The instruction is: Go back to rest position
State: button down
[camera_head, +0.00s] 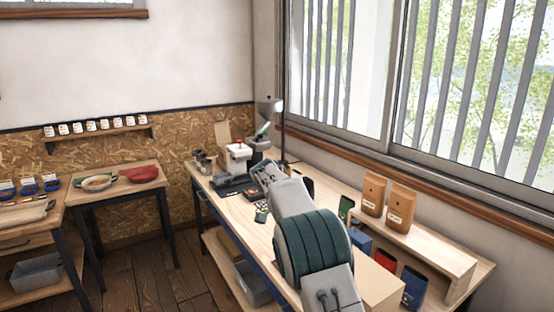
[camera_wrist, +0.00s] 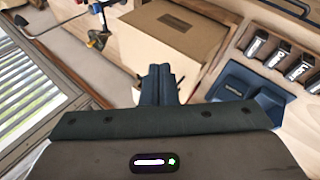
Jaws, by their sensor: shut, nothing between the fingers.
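My gripper (camera_wrist: 162,83) shows in the wrist view with its two dark fingers together and nothing between them. A cardboard box (camera_wrist: 172,35) lies beyond the fingertips in that view. A blue tray (camera_wrist: 240,88) is to the right of the fingers. In the head view my arm reaches over the long wooden workbench (camera_head: 225,209) toward its far end. I cannot make out the fingertips there.
Brown bags (camera_head: 373,195) stand on a raised shelf at the right, by the window. Wooden floor (camera_head: 150,272) lies between the tables.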

jog(key=s+d+r+n+t+y, duration=0.2)
jog(key=s+d+r, duration=0.1)
jog(key=s, duration=0.4)
jog(key=s+d+r+n+t+y, duration=0.1)
jog(key=s+d+r+n+y, duration=0.2)
jog(key=s, duration=0.5)
jog(key=s+f+n+t+y, duration=0.1)
jog(key=s+f+t, duration=0.1)
jog(key=s, duration=0.6)
jog(key=s+f+n+t+y, duration=0.1)
jog(key=s+f+n+t, duration=0.1)
jog(key=s, duration=0.7)
jog(key=shift+s+f+n+b, duration=0.2)
jog(key=shift+f+n+b, duration=0.15)
jog(key=shift+f, duration=0.55)
